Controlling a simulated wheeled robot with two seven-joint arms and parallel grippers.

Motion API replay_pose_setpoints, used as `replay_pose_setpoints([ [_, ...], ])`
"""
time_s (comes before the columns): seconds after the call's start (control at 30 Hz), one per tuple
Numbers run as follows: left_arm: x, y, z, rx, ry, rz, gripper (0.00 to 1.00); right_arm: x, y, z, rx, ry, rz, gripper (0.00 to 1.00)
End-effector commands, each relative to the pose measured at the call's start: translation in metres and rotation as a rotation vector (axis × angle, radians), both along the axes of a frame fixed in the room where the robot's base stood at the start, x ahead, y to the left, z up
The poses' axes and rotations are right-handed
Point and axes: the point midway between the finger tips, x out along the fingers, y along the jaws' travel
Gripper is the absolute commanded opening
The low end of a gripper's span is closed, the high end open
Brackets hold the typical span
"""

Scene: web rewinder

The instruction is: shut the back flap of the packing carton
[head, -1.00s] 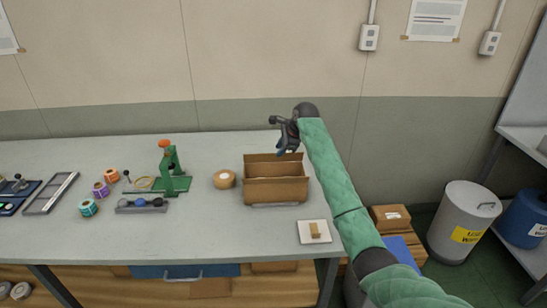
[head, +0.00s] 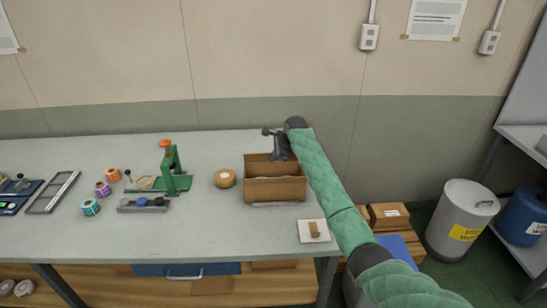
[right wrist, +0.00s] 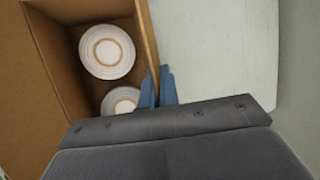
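The brown packing carton (head: 275,190) stands open near the right end of the table, its back flap (head: 257,159) upright behind the opening. In the right wrist view, two white rolls (right wrist: 107,51) lie inside the carton (right wrist: 50,60). My right gripper (head: 277,156) is at the back flap, partly in front of its right half. In the right wrist view, its two blue fingertips (right wrist: 157,82) are close together at the top edge of a carton panel. My left gripper is out of view.
A tape roll (head: 225,178) and a green stand (head: 173,172) are left of the carton. A white pad (head: 313,231) with a small tan block lies in front right. The wall (head: 230,110) is close behind the table. Several coloured rolls lie further left.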

Motion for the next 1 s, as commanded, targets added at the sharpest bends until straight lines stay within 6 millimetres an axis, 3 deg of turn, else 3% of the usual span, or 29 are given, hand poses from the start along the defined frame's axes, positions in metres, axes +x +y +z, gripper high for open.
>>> replay_pose_setpoints([
  [0.37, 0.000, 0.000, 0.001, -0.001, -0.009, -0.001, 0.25, -0.003, 0.001, -0.001, 0.003, -0.057, 0.000, 0.00],
  [0.6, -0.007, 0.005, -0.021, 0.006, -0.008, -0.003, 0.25, -0.009, 0.002, -0.006, 0.004, -0.216, 0.001, 0.00],
  [0.73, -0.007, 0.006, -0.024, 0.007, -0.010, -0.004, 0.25, -0.012, 0.002, -0.009, 0.004, -0.313, 0.001, 0.00],
  [1.0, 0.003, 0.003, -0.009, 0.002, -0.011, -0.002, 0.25, -0.016, 0.001, -0.012, 0.001, -0.474, 0.001, 0.00],
])
